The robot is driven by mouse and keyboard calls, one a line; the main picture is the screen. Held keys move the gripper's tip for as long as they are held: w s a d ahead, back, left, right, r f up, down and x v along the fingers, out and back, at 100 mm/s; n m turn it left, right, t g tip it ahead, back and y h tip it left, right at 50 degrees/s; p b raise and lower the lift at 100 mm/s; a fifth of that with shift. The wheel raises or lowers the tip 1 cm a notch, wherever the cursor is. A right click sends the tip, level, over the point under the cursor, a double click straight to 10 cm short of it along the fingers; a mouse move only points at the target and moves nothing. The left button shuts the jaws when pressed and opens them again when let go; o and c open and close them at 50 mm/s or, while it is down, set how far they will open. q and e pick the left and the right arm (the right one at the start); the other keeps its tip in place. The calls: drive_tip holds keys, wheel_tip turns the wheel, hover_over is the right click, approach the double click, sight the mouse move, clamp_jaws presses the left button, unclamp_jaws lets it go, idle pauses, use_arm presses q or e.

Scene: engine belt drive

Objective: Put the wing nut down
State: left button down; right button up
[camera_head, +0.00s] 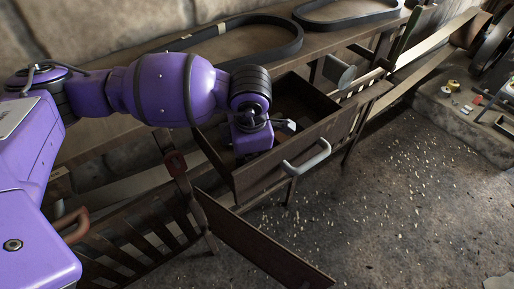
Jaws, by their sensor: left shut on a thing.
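My left arm comes in from the left, and my left gripper (286,126) is over the open wooden drawer (228,178), near its front wall. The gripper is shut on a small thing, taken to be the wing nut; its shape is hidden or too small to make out. A pale grey curved handle (308,158) sits on the drawer's front, just below and right of the gripper. I cannot tell whether the held thing touches the drawer. My right gripper is not in view.
Black belts (240,42) lie on the wooden bench behind the drawer. A wooden panel (260,240) juts out below. Small parts (455,88) lie on a stone ledge at the right. The floor (400,205) is open, with pale specks.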

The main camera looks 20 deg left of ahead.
use_arm(q)
drive_tip(key=shift+s+a+f, duration=0.15)
drive_tip(key=shift+s+f, duration=0.2)
drive_tip(key=shift+f, duration=0.35)
drive_tip(key=c, duration=2.1)
unclamp_jaws()
drive_tip(key=shift+f, duration=0.1)
wheel_tip(320, 180, up, 14)
drive_tip(key=s+d, duration=0.1)
drive_tip(key=shift+s+f+p, duration=0.15)
drive_tip(key=shift+f+p, duration=0.05)
drive_tip(key=shift+p, duration=0.1)
drive_tip(key=shift+d, duration=0.1)
